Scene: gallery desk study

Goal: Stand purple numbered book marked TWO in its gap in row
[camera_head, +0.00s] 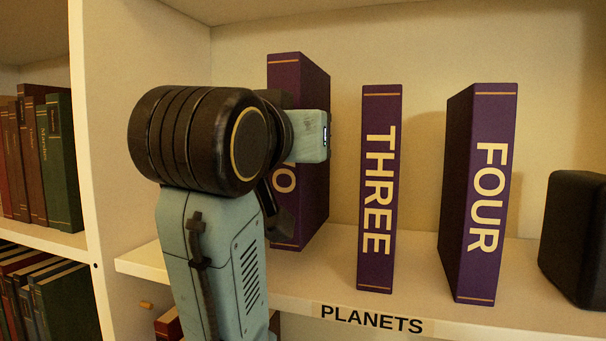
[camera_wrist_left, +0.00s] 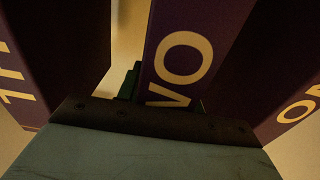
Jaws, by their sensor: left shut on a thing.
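The purple book TWO (camera_head: 315,190) is upright at the left of the row, its top higher than its neighbour's. My left gripper (camera_head: 282,208) is shut on it at the spine, partly covering the letters. In the left wrist view, the letters WO show on the book TWO (camera_wrist_left: 185,65) between my fingers. The purple book THREE (camera_head: 380,190) stands to its right with a space between. Book ONE, partly seen in the left wrist view (camera_wrist_left: 285,85), is on the other side, hidden in the head view. I cannot tell whether TWO's foot touches the shelf.
The purple book FOUR (camera_head: 482,195) stands right of THREE, with a dark rounded block (camera_head: 575,238) beyond it. The shelf (camera_head: 330,272) carries a PLANETS label (camera_head: 370,319) on its front edge. A white upright (camera_head: 100,150) divides off older books (camera_head: 40,160) at the left.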

